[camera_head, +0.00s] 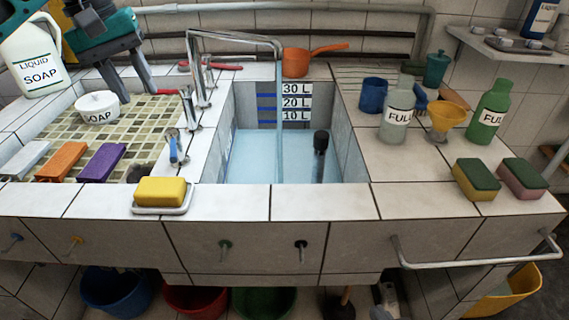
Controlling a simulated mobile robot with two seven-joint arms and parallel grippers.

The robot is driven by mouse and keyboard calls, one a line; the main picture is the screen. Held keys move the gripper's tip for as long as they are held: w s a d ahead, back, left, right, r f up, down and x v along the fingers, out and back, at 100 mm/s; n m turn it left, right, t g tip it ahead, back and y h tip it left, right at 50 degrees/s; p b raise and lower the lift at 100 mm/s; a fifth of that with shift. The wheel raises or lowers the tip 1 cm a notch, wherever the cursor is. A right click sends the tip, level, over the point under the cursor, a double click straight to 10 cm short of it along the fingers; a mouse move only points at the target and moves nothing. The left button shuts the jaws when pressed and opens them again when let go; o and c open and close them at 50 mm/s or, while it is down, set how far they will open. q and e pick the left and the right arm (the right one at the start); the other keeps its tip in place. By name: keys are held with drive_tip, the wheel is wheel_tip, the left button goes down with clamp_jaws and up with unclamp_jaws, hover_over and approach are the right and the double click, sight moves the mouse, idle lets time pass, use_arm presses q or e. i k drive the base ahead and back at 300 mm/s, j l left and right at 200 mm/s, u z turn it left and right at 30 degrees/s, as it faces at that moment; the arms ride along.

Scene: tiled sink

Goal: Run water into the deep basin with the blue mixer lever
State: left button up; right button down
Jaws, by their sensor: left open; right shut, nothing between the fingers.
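The deep basin (355,165) is in the middle, with pale blue water (255,155) in it. The water surface is just below the 10 L mark on the back-wall gauge (296,102). A chrome spout (235,36) arches over the basin. A narrow pale column (280,120) runs down from its end to the water, like a stream. A small blue lever (173,147) is on the basin's left ledge, near chrome fittings (188,108). My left gripper (134,92) is open at the upper left, over the mosaic drainboard, apart from the lever. My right gripper is not in view.
A black upright pipe (320,155) stands in the basin. A yellow sponge (161,190) on a dish is at the front left, beside coloured blocks (101,162). A soap jug (32,60) and soap bowl (98,104) are left. Bottles (397,108) and a funnel (445,115) stand right.

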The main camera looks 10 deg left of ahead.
sight(172, 136)
drive_tip(key=j+z, duration=0.3)
drive_tip(key=k+j+z, duration=0.25)
drive_tip(key=j+z, duration=0.3)
drive_tip(key=k+j, duration=0.05)
drive_tip(key=j, duration=0.05)
